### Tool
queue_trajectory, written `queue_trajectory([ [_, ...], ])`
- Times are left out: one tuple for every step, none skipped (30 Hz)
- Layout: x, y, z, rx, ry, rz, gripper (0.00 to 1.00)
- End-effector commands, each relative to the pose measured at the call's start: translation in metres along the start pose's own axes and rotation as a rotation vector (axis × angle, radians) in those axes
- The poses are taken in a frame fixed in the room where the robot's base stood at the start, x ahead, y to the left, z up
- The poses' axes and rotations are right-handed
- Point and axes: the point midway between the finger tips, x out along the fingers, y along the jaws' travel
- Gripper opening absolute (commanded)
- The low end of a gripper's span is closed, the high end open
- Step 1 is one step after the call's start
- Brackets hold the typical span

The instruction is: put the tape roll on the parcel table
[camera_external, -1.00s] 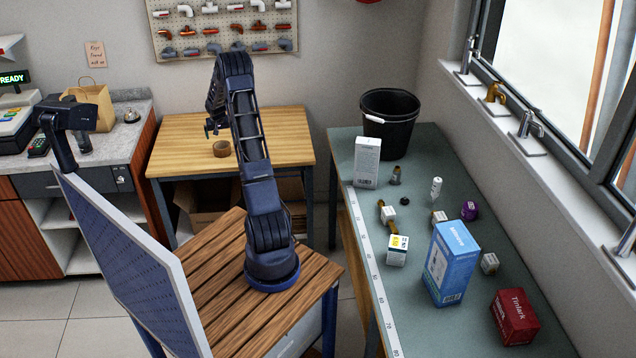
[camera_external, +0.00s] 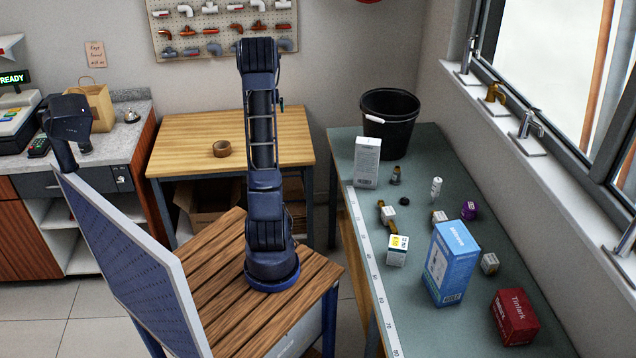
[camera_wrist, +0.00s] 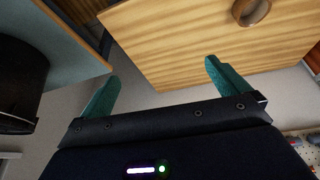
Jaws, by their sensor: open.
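The tape roll (camera_external: 222,154) is a brown ring lying flat on the light wooden table (camera_external: 185,132) by the back wall, which I take to be the parcel table. In the wrist view the roll (camera_wrist: 262,17) shows at the top right on the wooden tabletop (camera_wrist: 180,50). My gripper (camera_wrist: 162,72) is open and empty, its two teal fingers apart, with the roll beyond and to the right of them. In the external view my raised arm mostly hides the gripper.
A green-topped bench (camera_external: 400,325) at right holds several boxes, bottles and small parts, with a black bucket (camera_external: 388,140) at its far end. The counter with paper bag (camera_external: 97,108) stands left. Cardboard boxes (camera_external: 203,200) are under the wooden table.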

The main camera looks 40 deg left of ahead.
Motion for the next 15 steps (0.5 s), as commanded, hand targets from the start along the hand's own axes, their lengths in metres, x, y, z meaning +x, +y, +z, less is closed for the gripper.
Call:
queue_trajectory([
  [-0.018,0.022,0.008,0.027,0.002,0.014,1.00],
  [-0.027,0.034,0.013,0.040,0.003,0.020,1.00],
  [-0.039,0.049,0.021,0.059,0.002,0.029,1.00],
  [-0.049,0.059,0.027,0.072,0.001,0.036,1.00],
  [-0.057,0.070,0.034,0.085,0.000,0.043,1.00],
  [-0.069,0.083,0.043,0.103,-0.001,0.052,1.00],
  [-0.077,0.093,0.050,0.117,-0.001,0.058,1.00],
  [-0.086,0.102,0.058,0.131,-0.003,0.065,1.00],
  [-0.097,0.114,0.068,0.149,-0.003,0.073,1.00],
  [-0.105,0.122,0.076,0.162,-0.005,0.079,1.00],
  [-0.113,0.130,0.084,0.176,-0.005,0.085,1.00],
  [-0.124,0.141,0.096,0.194,-0.006,0.093,1.00],
  [-0.132,0.148,0.104,0.208,-0.006,0.098,1.00],
  [-0.139,0.155,0.113,0.222,-0.008,0.104,1.00],
  [-0.149,0.164,0.125,0.240,-0.009,0.111,1.00],
])
